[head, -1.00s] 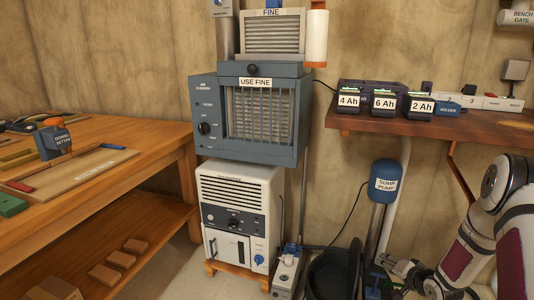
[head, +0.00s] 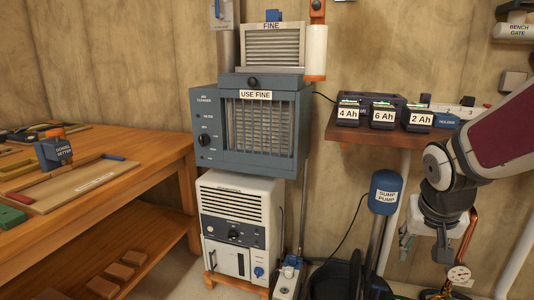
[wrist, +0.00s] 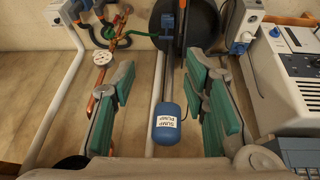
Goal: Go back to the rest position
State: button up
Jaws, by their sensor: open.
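My gripper (head: 446,252) hangs below my bent arm at the right of the head view, to the right of the blue sump pump (head: 386,193). In the wrist view my gripper (wrist: 165,95) is open, its green-padded fingers wide apart with nothing held. The sump pump (wrist: 168,123) shows between the fingers in that picture, but lies beyond them and looks untouched.
A shelf (head: 365,137) with labelled battery packs is on the wall near my arm. A copper pipe with a gauge (head: 459,275) is just below my gripper. The air cleaner (head: 250,125), dehumidifier (head: 236,215) and workbench (head: 150,165) stand left.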

jog(key=s+a+r+n+g+y, duration=0.1)
jog(key=s+a, duration=0.3)
jog(key=s, duration=0.5)
jog(key=s+a+r+n+g+y, duration=0.1)
jog(key=s+a+r, duration=0.15)
jog(key=s, duration=0.65)
jog(key=s+a+r+n+g, duration=0.15)
jog(key=s+a, duration=0.25)
jog(key=s, duration=0.6)
notch_tip(320, 180, up, 39)
jog(key=t+p, duration=0.3)
jog(key=p, duration=3.5)
jog(key=shift+a+t+y, duration=0.25)
jog(key=shift+t+y, duration=0.05)
jog(key=shift+t, duration=0.05)
jog(key=shift+n, duration=0.25)
